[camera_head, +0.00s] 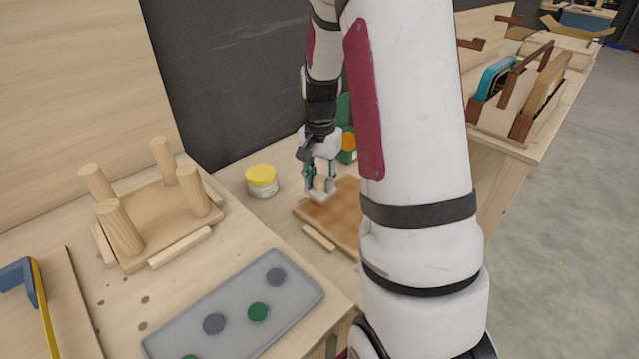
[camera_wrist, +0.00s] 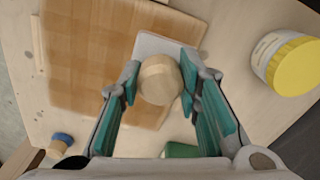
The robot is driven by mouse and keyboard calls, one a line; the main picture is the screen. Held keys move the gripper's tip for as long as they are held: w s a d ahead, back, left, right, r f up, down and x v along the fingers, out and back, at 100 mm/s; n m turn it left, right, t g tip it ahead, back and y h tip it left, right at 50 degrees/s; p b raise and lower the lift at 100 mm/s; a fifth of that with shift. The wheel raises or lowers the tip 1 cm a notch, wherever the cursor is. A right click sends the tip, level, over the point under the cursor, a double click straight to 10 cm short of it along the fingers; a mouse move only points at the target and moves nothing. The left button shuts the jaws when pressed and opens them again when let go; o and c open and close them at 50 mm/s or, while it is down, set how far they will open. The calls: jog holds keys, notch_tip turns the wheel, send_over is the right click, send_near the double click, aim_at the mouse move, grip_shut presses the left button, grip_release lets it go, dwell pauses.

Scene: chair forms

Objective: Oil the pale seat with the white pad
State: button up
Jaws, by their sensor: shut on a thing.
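My gripper (camera_head: 320,184) is shut on the round wooden knob (camera_wrist: 158,80) of the white pad (camera_wrist: 150,43). In the head view the pad (camera_head: 322,197) is low over the seat's far left part; whether it touches is hard to tell. The seat (camera_head: 338,218) is a flat board on the bench, partly hidden behind my arm in the head view. In the wrist view the seat (camera_wrist: 95,50) has a patchwork of lighter and darker brown areas, and the pad is over the side towards the yellow-lidded jar.
The yellow-lidded jar (camera_head: 262,180) stands left of the gripper. Another seat (camera_head: 165,225) with upright legs is at left, and a grey tray (camera_head: 235,305) with round discs is in front. Green and orange items (camera_head: 348,142) stand behind. A wooden caddy (camera_head: 520,95) is at right.

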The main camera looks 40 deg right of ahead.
jog(key=shift+r+p, duration=1)
jog(key=shift+r, duration=0.6)
